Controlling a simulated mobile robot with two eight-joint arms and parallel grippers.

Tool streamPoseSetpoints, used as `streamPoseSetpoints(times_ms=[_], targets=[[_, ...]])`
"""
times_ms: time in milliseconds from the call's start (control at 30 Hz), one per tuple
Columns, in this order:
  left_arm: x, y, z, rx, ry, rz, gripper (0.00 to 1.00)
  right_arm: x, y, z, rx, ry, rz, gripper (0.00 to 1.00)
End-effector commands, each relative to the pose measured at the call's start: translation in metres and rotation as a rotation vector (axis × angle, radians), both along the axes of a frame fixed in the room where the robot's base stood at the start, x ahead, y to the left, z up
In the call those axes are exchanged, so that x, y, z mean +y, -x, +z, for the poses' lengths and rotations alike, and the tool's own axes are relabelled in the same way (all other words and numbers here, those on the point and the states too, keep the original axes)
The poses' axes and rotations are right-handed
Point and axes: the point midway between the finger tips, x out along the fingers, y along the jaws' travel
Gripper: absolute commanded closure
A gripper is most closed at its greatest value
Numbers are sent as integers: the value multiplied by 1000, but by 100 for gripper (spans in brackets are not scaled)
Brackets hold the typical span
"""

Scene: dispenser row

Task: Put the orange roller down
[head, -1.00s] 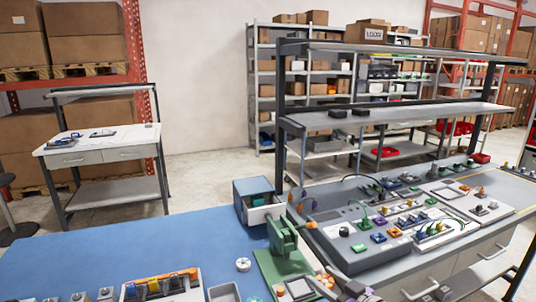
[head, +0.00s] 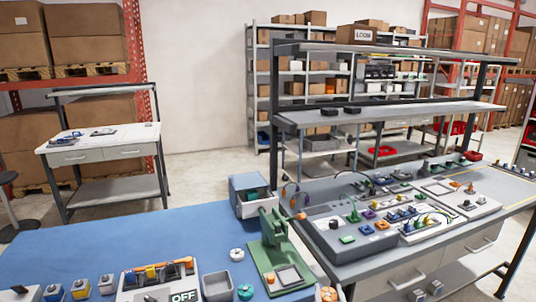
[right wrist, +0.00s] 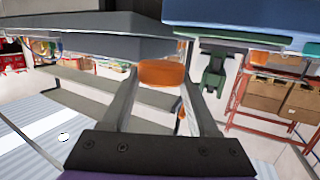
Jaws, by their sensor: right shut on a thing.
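The orange roller (right wrist: 162,73) is between the two fingertips of my right gripper (right wrist: 160,84) in the right wrist view. The gripper is shut on it. The roller is close beneath a grey bench surface in that upside-down picture; I cannot tell whether they touch. In the head view an orange piece (head: 328,293) shows at the bottom edge, probably the held roller, with the gripper mostly cut off. My left gripper is not in view.
A blue-topped table (head: 130,238) holds a green press (head: 270,246), a grey bin (head: 217,285), a white round part (head: 237,255) and a panel marked OFF. A grey bench (head: 395,252) with several coloured parts stands right. The blue top's back middle is clear.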

Motion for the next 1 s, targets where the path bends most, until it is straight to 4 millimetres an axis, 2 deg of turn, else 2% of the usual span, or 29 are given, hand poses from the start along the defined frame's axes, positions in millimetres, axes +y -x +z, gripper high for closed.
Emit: streamPoseSetpoints(times_ms=[100, 300, 433, 600, 700, 1000], targets=[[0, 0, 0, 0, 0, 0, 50, -3, 10, -14, 9, -3, -104, 95], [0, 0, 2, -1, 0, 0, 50, -9, 22, -25, 19, -3, -201, 95], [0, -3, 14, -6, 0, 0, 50, -10, 24, -15, 20, -4, -214, 95], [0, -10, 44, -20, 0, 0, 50, -10, 22, 11, 18, -4, -215, 95], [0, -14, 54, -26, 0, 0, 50, -10, 22, 20, 17, -4, -214, 95], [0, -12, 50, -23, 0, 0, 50, -10, 23, 15, 20, -3, -214, 95]])
